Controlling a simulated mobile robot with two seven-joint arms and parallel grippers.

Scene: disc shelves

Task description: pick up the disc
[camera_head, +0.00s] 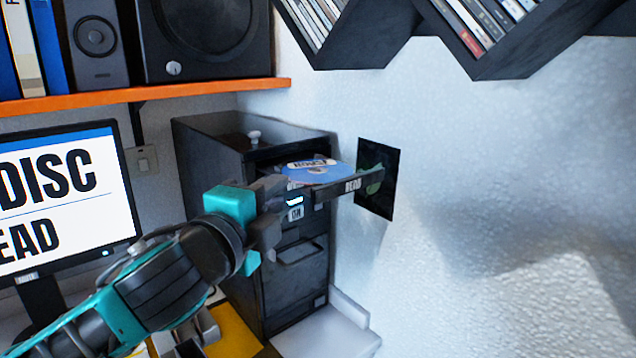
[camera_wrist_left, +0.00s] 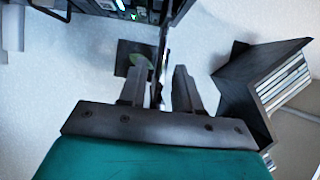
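The blue disc (camera_head: 318,172), with a white label, lies on the pulled-out tray (camera_head: 347,187) of a dark drive unit (camera_head: 290,270). My left gripper (camera_head: 272,208) is at the left front of the tray, close to the disc. In the left wrist view, its two fingers stand apart (camera_wrist_left: 160,85). A thin edge-on strip shows between them; I cannot tell whether it is the disc or the tray, or whether a finger touches it. My right gripper does not show clearly.
A monitor (camera_head: 55,200) stands at the left under an orange shelf (camera_head: 150,92) with speakers. Dark disc racks (camera_head: 500,50) hang on the wall at the upper right. A dark picture (camera_head: 377,178) hangs just right of the tray. The wall area at the right is bare.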

